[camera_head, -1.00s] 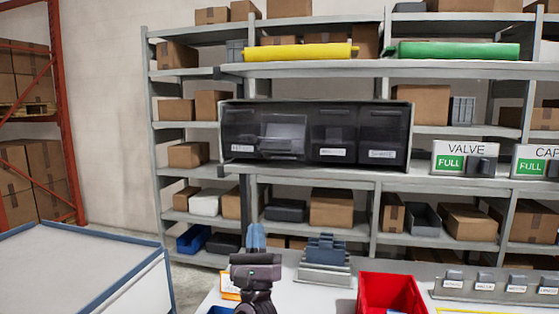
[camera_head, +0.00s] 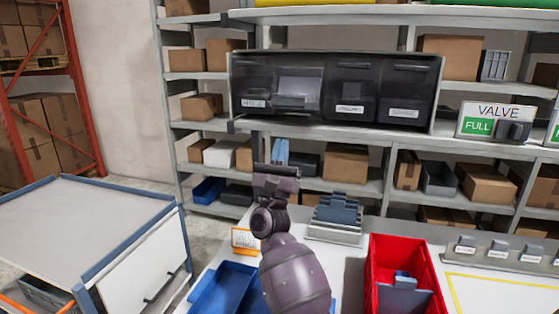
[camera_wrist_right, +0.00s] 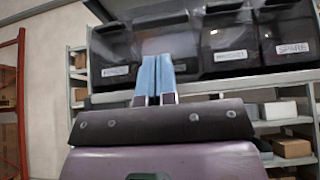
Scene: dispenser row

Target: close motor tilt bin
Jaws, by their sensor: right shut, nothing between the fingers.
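A dark tilt-bin unit (camera_head: 437,95) with several smoky clear bins in a row stands on the shelf. The second bin from the left (camera_head: 299,90) is tilted open, its front leaning out; I cannot read its label. The other bins look closed. My right gripper (camera_head: 281,151) is below the open bin, its blue fingers together and empty, pointing up toward the unit. In the right wrist view, the fingers (camera_wrist_right: 155,78) overlap the lower front of the open bin (camera_wrist_right: 168,42); I cannot tell whether they touch it. My left gripper is out of view.
A red bin (camera_head: 376,262), a blue bin (camera_head: 213,292) and a grey stand (camera_head: 336,222) sit on the white worktop in front. A VALVE sign (camera_head: 497,117) stands right of the unit. A blue-edged cart (camera_head: 85,225) is at left.

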